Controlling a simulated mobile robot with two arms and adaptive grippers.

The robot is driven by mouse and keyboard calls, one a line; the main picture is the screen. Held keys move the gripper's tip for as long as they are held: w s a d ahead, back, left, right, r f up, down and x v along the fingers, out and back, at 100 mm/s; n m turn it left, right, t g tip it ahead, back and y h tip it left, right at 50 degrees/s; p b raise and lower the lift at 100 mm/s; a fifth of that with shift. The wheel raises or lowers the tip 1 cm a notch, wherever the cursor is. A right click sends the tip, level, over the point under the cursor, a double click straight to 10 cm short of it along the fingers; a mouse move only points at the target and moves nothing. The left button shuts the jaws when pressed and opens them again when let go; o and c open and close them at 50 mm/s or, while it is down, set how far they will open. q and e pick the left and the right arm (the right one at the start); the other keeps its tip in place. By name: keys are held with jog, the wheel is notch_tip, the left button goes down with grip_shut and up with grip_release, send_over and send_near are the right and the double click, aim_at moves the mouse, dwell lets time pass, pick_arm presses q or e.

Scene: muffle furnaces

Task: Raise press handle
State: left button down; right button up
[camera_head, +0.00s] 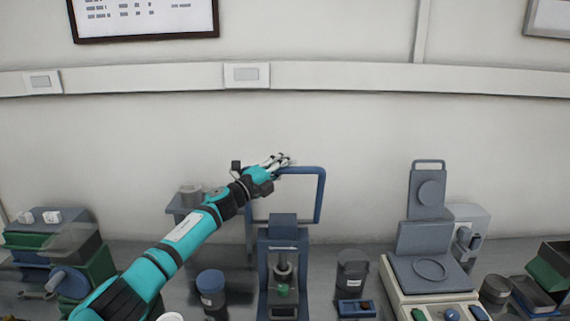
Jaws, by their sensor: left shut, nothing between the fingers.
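The press (283,240) stands on the bench at the middle, with a blue body and a green piece low in its opening. Its blue loop-shaped press handle (322,195) stands up above the body, with its top bar level. My left arm reaches in from the lower left. My left gripper (284,160) is shut and empty at the left part of the top bar. It overlaps the bar in the picture; I cannot tell whether it touches. The gripper and wrist hide the bar's left end. My right gripper is not in view.
A grey device with a raised lid (427,190) stands to the right. Dark jars (352,270) and (211,284) flank the press. A green machine (65,250) is at the far left. The wall behind is clear below the rail (350,78).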

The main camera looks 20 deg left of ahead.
pick_arm(q)
jog(key=shift+f, duration=0.25)
jog(key=c, duration=1.2)
grip_release()
jog(key=shift+o, duration=0.2)
jog(key=shift+s, duration=0.1)
